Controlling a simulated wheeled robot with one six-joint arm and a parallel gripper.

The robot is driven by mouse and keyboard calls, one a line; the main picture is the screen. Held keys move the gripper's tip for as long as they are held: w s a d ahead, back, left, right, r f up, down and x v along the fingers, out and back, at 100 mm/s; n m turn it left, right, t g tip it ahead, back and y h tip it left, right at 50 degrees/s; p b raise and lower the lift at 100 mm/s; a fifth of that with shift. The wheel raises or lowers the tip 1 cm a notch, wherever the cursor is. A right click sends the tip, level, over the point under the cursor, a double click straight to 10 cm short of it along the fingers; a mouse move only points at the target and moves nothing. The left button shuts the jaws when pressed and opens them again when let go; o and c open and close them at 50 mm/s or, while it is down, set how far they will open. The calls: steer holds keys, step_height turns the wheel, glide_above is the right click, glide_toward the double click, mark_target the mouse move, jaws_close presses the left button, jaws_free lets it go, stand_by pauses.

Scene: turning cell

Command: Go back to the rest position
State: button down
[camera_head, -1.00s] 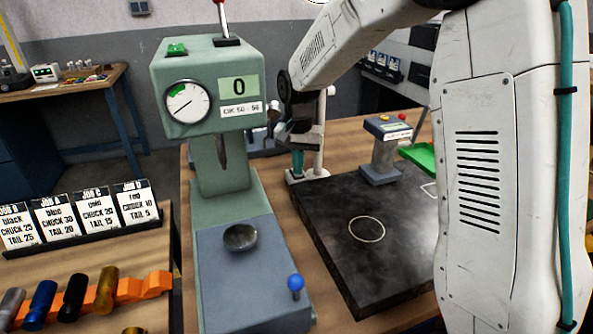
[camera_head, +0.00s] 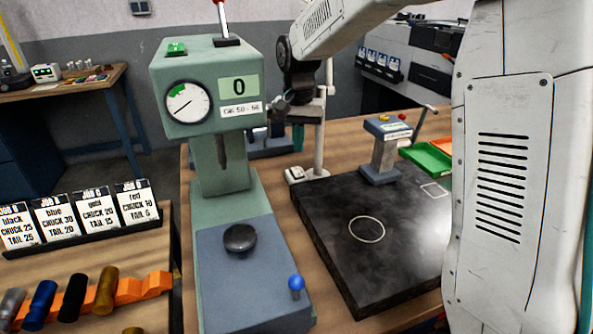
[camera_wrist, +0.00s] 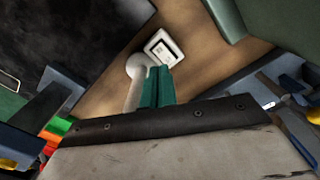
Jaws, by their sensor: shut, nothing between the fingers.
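My gripper (camera_head: 298,137) is in the head view behind the green press, partly hidden by my own arm and blurred against the grey post. In the wrist view its teal fingers (camera_wrist: 158,87) are together with nothing between them. It hangs over the wooden table, apart from the black plate, near a white-based post whose base (camera_wrist: 163,48) shows just beyond the fingertips.
The green press (camera_head: 195,90) with its dial stands left of my gripper. A black plate (camera_head: 335,225) with a white circle lies on the table (camera_head: 345,135). A small lever stand (camera_head: 383,155) and a green tray (camera_head: 425,157) are on the right. Job cards (camera_head: 85,215) stand at left.

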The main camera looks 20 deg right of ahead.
stand_by(0.3)
steer(key=s+d+r+n, duration=0.15)
steer(key=s+r, duration=0.25)
steer(key=s, duration=0.5)
steer(key=s+d+r+n, duration=0.1)
steer(key=s+r+n, duration=0.15)
steer(key=s, duration=0.65)
steer(key=s+f+n+t, duration=0.1)
steer(key=s+f+n, duration=0.1)
steer(key=s, duration=1.5)
steer(key=shift+d, duration=0.35)
